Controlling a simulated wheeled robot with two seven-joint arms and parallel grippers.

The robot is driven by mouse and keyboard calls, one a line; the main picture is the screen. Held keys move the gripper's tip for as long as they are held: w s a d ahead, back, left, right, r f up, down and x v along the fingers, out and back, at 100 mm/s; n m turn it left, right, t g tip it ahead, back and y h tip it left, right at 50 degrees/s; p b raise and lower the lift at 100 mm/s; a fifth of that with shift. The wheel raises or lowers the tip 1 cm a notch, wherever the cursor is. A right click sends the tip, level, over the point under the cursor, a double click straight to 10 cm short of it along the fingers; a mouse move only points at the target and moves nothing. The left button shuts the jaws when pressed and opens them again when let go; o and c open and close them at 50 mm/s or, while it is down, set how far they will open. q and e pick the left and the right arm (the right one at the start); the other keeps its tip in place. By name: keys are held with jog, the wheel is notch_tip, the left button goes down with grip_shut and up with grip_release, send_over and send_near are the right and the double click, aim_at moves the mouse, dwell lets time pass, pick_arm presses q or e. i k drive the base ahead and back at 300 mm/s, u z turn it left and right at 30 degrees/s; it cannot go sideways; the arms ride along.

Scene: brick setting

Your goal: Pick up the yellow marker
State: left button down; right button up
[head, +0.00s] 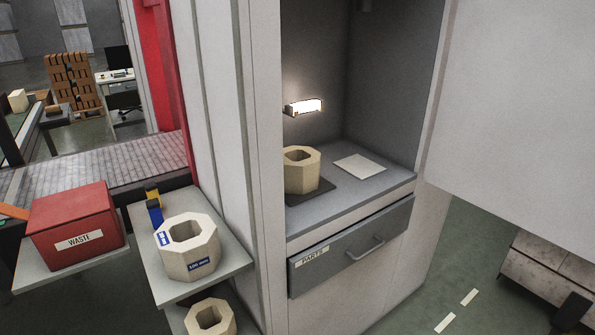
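I cannot make out a yellow marker for certain in the head view. A small yellow and blue item (154,205) stands at the back of the side shelf, behind a cream octagonal brick (187,247); I cannot tell what it is. Another cream octagonal brick (301,170) stands on a dark pad in the lit cabinet recess. Neither of my grippers is in view.
A red WASTE box (75,227) sits on a shelf at the left. A grey drawer (350,246) labelled PARTS is slightly out below the recess. A pale sheet (360,168) lies on the counter. A lower brick (210,318) shows under the side shelf. Open floor lies at the lower right.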

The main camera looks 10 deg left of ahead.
aim_at(151, 191)
jog(key=u, duration=3.3)
jog(key=i, duration=1.5)
jog(key=z, duration=0.65)
